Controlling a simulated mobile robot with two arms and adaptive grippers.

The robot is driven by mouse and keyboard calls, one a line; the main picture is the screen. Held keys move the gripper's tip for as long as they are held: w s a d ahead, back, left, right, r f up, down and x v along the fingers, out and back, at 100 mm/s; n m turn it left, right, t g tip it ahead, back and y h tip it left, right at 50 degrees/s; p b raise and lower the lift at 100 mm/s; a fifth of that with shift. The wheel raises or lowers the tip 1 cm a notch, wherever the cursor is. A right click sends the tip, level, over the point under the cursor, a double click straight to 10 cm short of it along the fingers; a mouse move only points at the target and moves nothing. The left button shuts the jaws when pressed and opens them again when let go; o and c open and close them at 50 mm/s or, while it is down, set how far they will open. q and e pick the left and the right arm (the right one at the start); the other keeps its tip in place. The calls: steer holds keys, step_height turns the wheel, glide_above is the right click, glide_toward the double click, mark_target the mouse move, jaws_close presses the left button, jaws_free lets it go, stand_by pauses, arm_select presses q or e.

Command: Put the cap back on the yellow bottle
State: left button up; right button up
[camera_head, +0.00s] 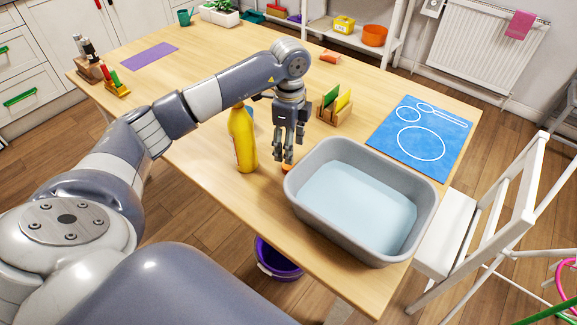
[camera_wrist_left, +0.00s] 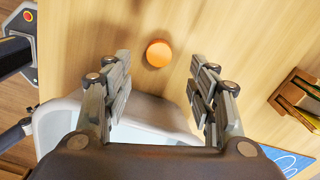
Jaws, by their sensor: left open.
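The yellow bottle (camera_head: 242,140) stands upright on the table, left of my left gripper in the head view. Its top is partly hidden behind my left arm. The orange cap (camera_wrist_left: 159,53) lies on the table, seen in the left wrist view between and beyond the open fingers. In the head view the cap (camera_head: 287,168) shows just below the fingertips, beside the basin. My left gripper (camera_head: 284,158) points down above the cap, open and empty; its fingers (camera_wrist_left: 158,95) are spread wide in the wrist view. My right gripper is not in view.
A grey basin (camera_head: 300,192) of water stands right of the gripper, close to the cap. A wooden rack with green and yellow boards (camera_head: 336,106) is behind. A blue mat (camera_head: 419,136) lies at the right. The table's left part is mostly clear.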

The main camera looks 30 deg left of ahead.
mark_target(288, 168)
arm_select(q)
steer(key=shift+f, duration=0.85)
step_height(288, 168, down, 4)
steer(key=shift+s+r+p, duration=0.1)
steer(key=shift+r+p, duration=0.1)
steer(key=shift+p, duration=0.2)
steer(key=shift+f, duration=0.6)
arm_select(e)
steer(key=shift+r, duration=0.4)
arm_select(q)
steer(key=shift+c, duration=0.5)
steer(key=c, duration=0.7)
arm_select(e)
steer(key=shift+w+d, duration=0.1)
